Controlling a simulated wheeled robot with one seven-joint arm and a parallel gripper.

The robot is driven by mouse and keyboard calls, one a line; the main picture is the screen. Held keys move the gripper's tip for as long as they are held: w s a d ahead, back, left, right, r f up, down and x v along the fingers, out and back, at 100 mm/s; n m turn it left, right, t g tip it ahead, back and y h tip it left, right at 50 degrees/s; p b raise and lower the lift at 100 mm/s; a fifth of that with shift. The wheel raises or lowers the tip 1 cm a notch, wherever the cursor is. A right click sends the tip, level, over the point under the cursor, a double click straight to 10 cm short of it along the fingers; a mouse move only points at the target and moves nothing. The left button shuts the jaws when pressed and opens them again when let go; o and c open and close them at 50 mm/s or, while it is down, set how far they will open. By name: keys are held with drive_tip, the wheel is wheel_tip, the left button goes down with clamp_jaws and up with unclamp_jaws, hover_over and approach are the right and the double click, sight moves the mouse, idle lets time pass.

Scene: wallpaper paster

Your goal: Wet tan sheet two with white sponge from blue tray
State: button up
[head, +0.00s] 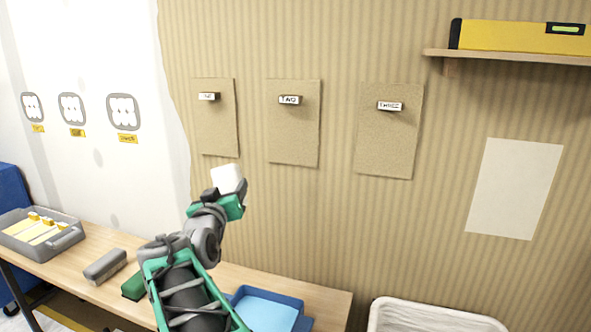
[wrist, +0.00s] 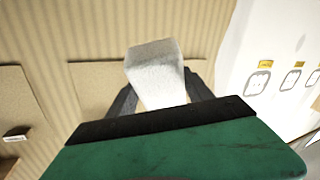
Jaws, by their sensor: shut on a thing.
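My gripper (head: 236,188) is shut on the white sponge (head: 227,178), held up in front of the wall below and between sheets one and two. The sponge also shows between the fingers in the wrist view (wrist: 156,75). Tan sheet two (head: 292,130) hangs on the striped wall with a tag reading TWO (head: 289,100) near its top. The sponge is apart from sheet two in the head view. The blue tray (head: 297,302) sits on the bench at lower middle, with light blue inside, partly hidden by my arm.
Tan sheet one (head: 218,135) and sheet three (head: 388,145) flank sheet two. A grey tray of yellow-handled items (head: 40,240), a grey brush (head: 105,266) and a green block (head: 133,287) lie on the bench (head: 225,275). A shelf (head: 510,57) holds a yellow level. A white bin (head: 430,318) stands lower right.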

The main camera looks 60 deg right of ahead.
drive_tip(key=s+d+r+m+g+h, duration=0.1)
drive_tip(key=s+d+r+h, duration=0.1)
drive_tip(key=s, duration=0.3)
drive_tip(key=s+d+r+m+g+h+b, duration=0.1)
drive_tip(key=s+d+r+h, duration=0.1)
drive_tip(key=s, duration=0.3)
drive_tip(key=s+d+r+m+h, duration=0.1)
drive_tip(key=s+d+r, duration=0.2)
drive_tip(key=s+d, duration=0.1)
drive_tip(key=shift+s+d+m+g+h, duration=0.3)
drive_tip(key=shift+s+g+h, duration=0.1)
drive_tip(key=shift+s, duration=0.15)
drive_tip(key=b, duration=0.1)
approach(313, 143)
drive_tip(key=shift+w+d+r, duration=0.2)
drive_tip(key=shift+d+r, duration=0.4)
drive_tip(key=shift+d, duration=0.15)
drive_tip(key=shift+w+d+r, duration=0.2)
drive_tip(key=shift+d+r, duration=0.4)
drive_tip(key=shift+d, duration=0.15)
drive_tip(key=shift+w+d, duration=0.2)
drive_tip(key=shift+d, duration=1.05)
idle(0.4)
drive_tip(key=shift+a, duration=0.1)
idle(0.5)
drive_tip(key=shift+w+a, duration=0.1)
drive_tip(key=shift+w, duration=0.85)
drive_tip(key=shift+w+a, duration=0.15)
drive_tip(key=shift+w, duration=0.8)
